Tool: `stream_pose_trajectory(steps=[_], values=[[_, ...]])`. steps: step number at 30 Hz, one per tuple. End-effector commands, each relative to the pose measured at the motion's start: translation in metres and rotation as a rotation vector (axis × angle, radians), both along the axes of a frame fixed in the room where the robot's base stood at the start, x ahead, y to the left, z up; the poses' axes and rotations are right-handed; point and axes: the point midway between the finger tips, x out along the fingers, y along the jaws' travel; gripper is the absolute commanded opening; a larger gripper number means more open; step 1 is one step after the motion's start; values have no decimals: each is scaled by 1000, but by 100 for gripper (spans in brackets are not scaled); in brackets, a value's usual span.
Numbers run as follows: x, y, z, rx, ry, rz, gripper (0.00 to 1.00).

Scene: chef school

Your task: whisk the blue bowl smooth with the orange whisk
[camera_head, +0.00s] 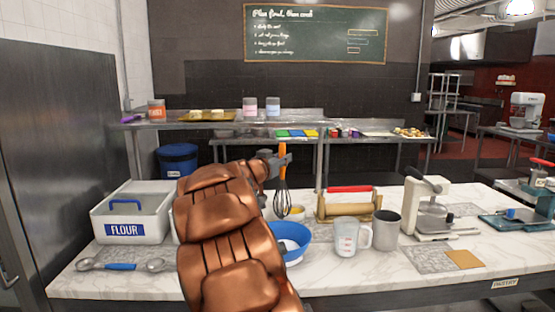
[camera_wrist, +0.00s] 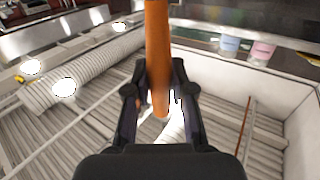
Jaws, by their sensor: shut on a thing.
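My gripper (camera_head: 272,163) is shut on the orange handle of the whisk (camera_head: 282,195), which hangs upright with its dark wire head down. The handle of the orange whisk (camera_wrist: 158,60) also stands between the fingers of my gripper (camera_wrist: 158,100) in the wrist view. The blue bowl (camera_head: 297,246) stands on the marble counter, a little below and in front of the whisk head in the picture, with pale contents. My copper-coloured arm hides its left part. The whisk head appears above the bowl's far rim, apart from the contents.
A rolling pin (camera_head: 347,207) on a stand is behind. A flour bin (camera_head: 125,220) and measuring spoons (camera_head: 120,266) are left. A shelf (camera_head: 230,123) runs behind the counter.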

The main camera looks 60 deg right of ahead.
Motion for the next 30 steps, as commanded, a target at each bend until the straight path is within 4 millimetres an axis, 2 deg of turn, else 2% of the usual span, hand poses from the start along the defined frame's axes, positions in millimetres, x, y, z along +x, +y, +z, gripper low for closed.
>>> stream_pose_trajectory(steps=[7,30], values=[[-4,-3,-17,-1,-1,-8,0],[-1,-1,-60,1,0,-3,0]])
